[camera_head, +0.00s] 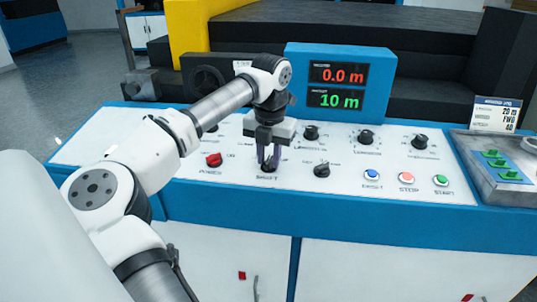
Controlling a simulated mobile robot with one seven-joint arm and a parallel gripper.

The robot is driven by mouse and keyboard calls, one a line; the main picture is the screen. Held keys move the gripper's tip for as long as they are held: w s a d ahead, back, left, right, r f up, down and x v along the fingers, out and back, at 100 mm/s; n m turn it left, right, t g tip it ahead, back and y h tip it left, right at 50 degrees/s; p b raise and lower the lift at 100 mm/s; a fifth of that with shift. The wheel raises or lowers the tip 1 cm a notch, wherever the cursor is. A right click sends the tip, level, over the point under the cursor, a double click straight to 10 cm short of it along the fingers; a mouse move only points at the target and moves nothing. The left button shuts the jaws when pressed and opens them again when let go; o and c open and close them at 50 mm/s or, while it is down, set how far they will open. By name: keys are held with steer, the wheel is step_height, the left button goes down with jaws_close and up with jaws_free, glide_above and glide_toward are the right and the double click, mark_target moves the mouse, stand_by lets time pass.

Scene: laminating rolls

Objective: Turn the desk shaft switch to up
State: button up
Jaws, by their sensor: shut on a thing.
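The desk (460,188) has a white sloping control panel with a blue edge. The shaft switch (268,167) is a small dark knob above the "SHAFT" label, in the front row of the panel. My gripper (269,163) points down at it and is shut on it, with a finger on each side. The fingers hide most of the knob, so I cannot tell which way it points.
A red power switch (214,160) is left of my gripper, and a black knob (321,170) is to its right. Blue (372,174), red (406,178) and green (441,180) buttons follow. A blue display box (380,85) stands behind. A grey tray (500,180) is at the right.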

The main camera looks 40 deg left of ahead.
steer(key=m, duration=0.6)
steer(key=shift+y, duration=0.4)
steer(key=shift+m, duration=0.3)
steer(key=o, duration=0.7)
steer(key=shift+c, duration=0.2)
step_height(320, 180, up, 14)
steer(key=d+p, duration=0.1)
steer(key=p, duration=0.8)
steer(key=shift+s+d+f, duration=0.15)
steer(key=shift+d, duration=0.25)
